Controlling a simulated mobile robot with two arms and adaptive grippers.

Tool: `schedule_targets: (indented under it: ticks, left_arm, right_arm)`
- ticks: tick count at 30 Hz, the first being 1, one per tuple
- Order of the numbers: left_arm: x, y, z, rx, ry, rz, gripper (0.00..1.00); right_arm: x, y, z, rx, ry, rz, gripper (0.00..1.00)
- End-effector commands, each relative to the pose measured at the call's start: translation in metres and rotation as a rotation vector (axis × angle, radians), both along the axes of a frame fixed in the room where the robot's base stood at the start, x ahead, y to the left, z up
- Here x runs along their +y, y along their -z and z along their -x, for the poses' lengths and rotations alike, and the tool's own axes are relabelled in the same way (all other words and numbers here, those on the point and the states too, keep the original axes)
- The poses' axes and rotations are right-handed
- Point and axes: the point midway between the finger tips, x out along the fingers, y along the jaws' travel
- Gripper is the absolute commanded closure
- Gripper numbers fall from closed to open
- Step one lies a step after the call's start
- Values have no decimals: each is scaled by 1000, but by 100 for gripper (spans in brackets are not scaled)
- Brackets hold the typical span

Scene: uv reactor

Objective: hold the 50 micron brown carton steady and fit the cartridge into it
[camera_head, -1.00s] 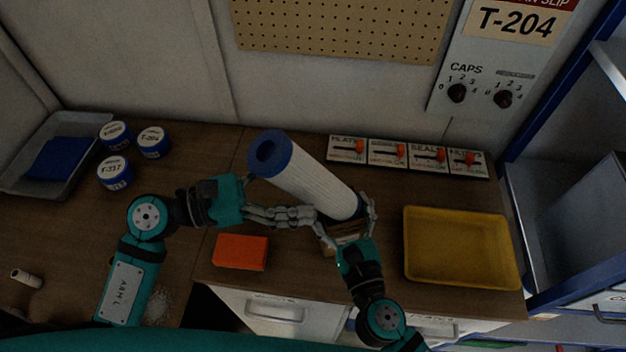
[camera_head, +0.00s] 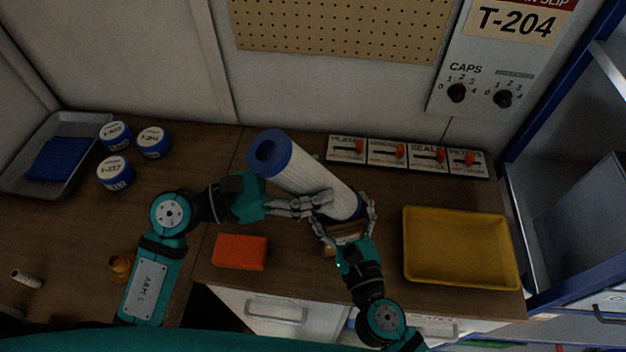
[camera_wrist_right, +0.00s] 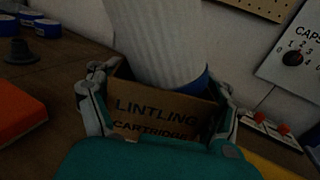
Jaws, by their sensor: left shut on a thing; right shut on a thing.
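The cartridge (camera_head: 308,177), white and pleated with blue end caps, stands tilted in the head view, its top leaning left and back. Its lower end is at the brown carton (camera_head: 345,241). In the right wrist view the cartridge (camera_wrist_right: 158,45) rises behind the carton's (camera_wrist_right: 160,112) printed front wall; its blue lower cap shows at the right inside the rim, and how deep it sits is hidden. My left gripper (camera_head: 326,203) is shut on the cartridge's lower part. My right gripper (camera_head: 345,222) is shut on the carton, a finger on either side. The micron marking is not readable.
An orange box (camera_head: 240,252) lies left of the carton and a yellow tray (camera_head: 461,281) right of it. Labelled switches (camera_head: 407,155) line the back.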

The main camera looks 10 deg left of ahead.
Motion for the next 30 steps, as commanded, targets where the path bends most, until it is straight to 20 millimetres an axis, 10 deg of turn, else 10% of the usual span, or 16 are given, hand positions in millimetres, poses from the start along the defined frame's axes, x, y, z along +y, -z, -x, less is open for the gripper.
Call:
schedule_targets:
  ticks: [11,30]
  left_arm:
    - [0,-9,0,-4,2,-1,79]
    - [-15,-104,-2,21,54,-58,79]
  right_arm:
    - [0,0,0,0,0,0,52]
    - [0,0,0,0,0,0,52]
